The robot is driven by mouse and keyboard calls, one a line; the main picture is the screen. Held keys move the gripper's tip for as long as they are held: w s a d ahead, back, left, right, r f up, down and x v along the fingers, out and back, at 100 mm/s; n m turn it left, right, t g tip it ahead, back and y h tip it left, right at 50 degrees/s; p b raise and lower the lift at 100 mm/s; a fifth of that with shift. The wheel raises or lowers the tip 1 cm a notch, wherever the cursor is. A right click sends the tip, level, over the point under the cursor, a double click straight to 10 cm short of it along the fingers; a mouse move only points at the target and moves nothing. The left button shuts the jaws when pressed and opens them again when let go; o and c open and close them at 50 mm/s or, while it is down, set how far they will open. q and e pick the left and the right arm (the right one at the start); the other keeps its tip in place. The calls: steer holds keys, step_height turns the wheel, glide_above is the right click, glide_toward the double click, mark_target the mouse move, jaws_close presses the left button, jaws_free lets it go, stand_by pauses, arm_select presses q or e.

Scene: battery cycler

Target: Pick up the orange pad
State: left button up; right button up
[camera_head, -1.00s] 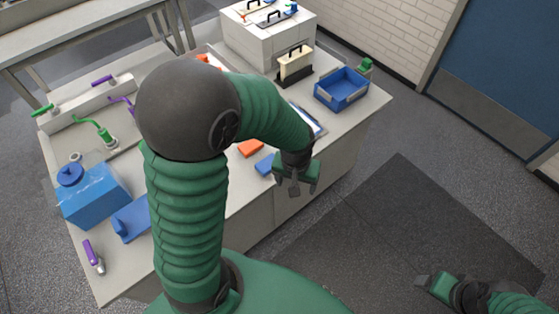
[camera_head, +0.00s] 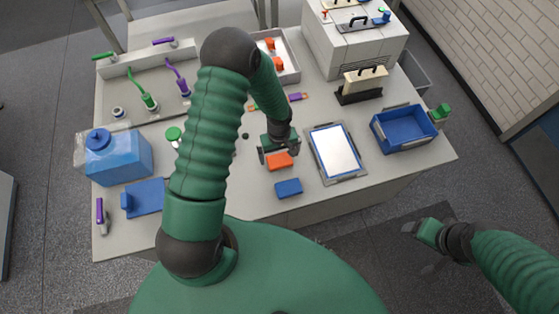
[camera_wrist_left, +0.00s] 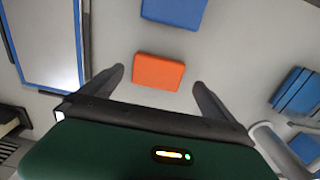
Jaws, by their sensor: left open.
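The orange pad (camera_head: 279,161) is a small flat block lying on the bench top, between a blue pad and my left arm's end in the head view. My left gripper (camera_head: 279,152) is open and empty, right above the far side of the pad in that view. In the left wrist view the orange pad (camera_wrist_left: 159,72) lies just ahead of and between the two spread fingers (camera_wrist_left: 158,80), with no visible contact. My right gripper (camera_head: 420,231) is off to the right, beyond the bench edge; its jaws are too small to read.
The blue pad (camera_head: 288,188) lies close to the orange pad. A framed tablet-like tray (camera_head: 334,152) and a blue bin (camera_head: 404,128) sit to the right. A blue canister (camera_head: 118,157) stands left. A white box (camera_head: 353,47) stands at the back.

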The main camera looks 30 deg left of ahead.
mark_target(280, 159)
arm_select(q)
steer(key=f, duration=0.4)
steer(key=shift+w, duration=0.4)
steer(key=shift+w+a+f, duration=0.1)
steer(key=shift+w+f, duration=0.05)
steer(key=shift+a, duration=0.15)
steer(key=shift+s+a, duration=0.15)
steer(key=shift+s, duration=0.05)
steer(key=c, duration=0.5)
steer(key=shift+c, duration=0.9)
steer(key=shift+w+d, duration=0.1)
steer(key=shift+d, duration=0.35)
steer(key=c, duration=0.7)
arm_select(e)
steer(key=shift+w+d+r, duration=0.1)
steer(key=shift+w+r, duration=0.05)
steer(key=shift+w, duration=0.1)
arm_select(q)
steer(key=shift+a+r, duration=0.15)
steer(key=shift+r, duration=0.05)
